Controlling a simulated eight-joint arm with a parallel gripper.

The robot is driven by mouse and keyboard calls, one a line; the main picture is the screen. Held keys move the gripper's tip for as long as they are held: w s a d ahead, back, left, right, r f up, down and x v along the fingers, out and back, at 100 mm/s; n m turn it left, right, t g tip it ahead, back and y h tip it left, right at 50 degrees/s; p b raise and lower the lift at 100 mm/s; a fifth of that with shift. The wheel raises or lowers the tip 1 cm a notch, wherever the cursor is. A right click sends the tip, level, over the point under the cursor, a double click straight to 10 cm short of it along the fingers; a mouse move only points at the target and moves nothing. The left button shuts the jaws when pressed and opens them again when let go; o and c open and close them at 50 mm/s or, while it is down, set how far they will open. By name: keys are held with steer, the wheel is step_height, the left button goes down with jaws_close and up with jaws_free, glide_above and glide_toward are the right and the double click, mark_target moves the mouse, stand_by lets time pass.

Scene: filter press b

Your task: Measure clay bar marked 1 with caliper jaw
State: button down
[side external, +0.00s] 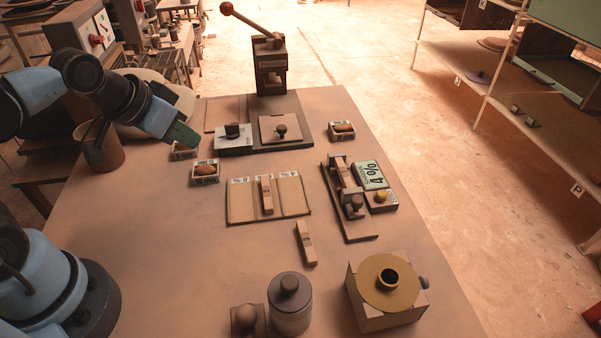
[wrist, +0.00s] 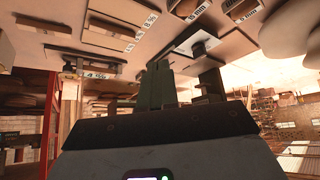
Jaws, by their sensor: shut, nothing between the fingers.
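My gripper (side external: 183,137) hangs at the left over the table, near two small boxes, shut and empty; its dark fingers (wrist: 185,80) show in the wrist view. The caliper (side external: 352,204) stands right of centre on a dark base, with a light bar-like piece (side external: 343,172) at its far end. Beside it is a green display (side external: 370,175). One clay bar (side external: 266,195) lies in the middle lane of a three-lane tray (side external: 240,207). Another clay bar (side external: 305,243) lies on the table in front. I cannot read a number on any bar.
Small boxes (side external: 205,173), (side external: 184,151) and (side external: 342,131) stand around the table's far half. A lever press (side external: 270,66) rises at the back. Canisters (side external: 290,305) and a round-topped box (side external: 387,290) stand in front.

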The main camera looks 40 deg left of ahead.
steer(key=w+d+r+m+g+h, duration=0.1)
steer(key=w+d+m+g+h, duration=0.3)
steer(key=w, duration=0.4)
steer(key=w+d+r+m+g+h, duration=0.1)
steer(key=w+d+m+g, duration=0.15)
steer(key=w+d, duration=0.45)
steer(key=m+g+h, duration=0.1)
steer(key=m+h, duration=0.1)
steer(key=m, duration=0.2)
glide_toward(347, 186)
steer(key=w+f, duration=0.1)
steer(key=f, duration=0.2)
steer(key=w+f, duration=0.1)
steer(key=f, duration=0.1)
steer(key=shift+w+d, duration=0.3)
steer(key=shift+d, duration=0.05)
steer(key=shift+s+d+f, duration=0.1)
steer(key=shift+s+d, duration=1)
steer(key=shift+d, duration=0.05)
steer(key=shift+s+d+n, duration=0.25)
steer(key=shift+s+d, duration=0.05)
